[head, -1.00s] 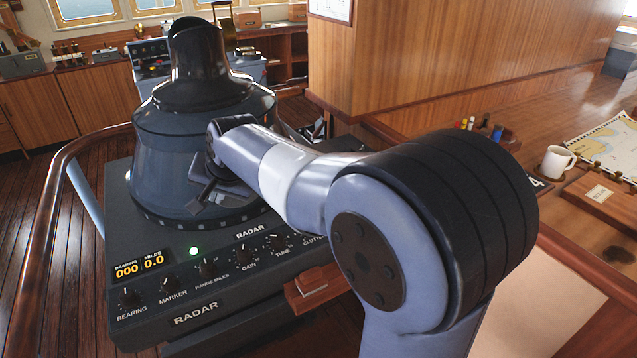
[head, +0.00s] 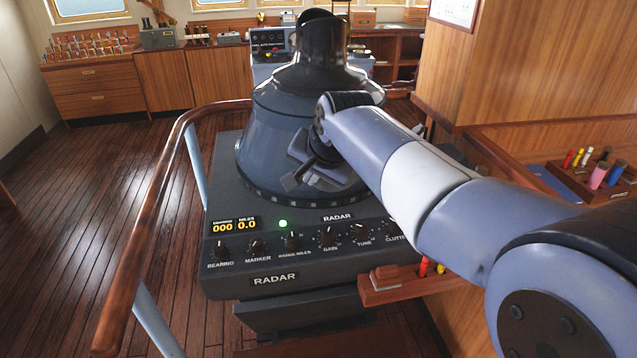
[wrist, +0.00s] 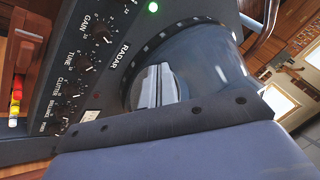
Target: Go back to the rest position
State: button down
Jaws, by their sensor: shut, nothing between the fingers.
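My gripper (head: 301,176) is in front of the dark radar hood (head: 272,150), above the radar panel, at the end of my folded arm. In the wrist view its two pale fingers (wrist: 152,87) lie together with nothing between them, seen against the hood. I cannot tell whether it touches the hood. The radar console (head: 250,258) has a row of knobs, a lit green lamp and a bearing display reading 000 and 0.0.
A wooden handrail (head: 150,215) curves around the console's left side. A small wooden holder (head: 400,285) with markers sits at its front right. A pen rack (head: 603,183) stands on the right counter. The wood floor (head: 80,230) at left is clear.

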jog(key=s+r, duration=0.1)
jog(key=s+a+r, duration=0.1)
jog(key=r, duration=0.2)
jog(key=shift+s+a+r, duration=0.2)
jog(key=shift+s+a, duration=0.15)
jog(key=shift+s, duration=0.05)
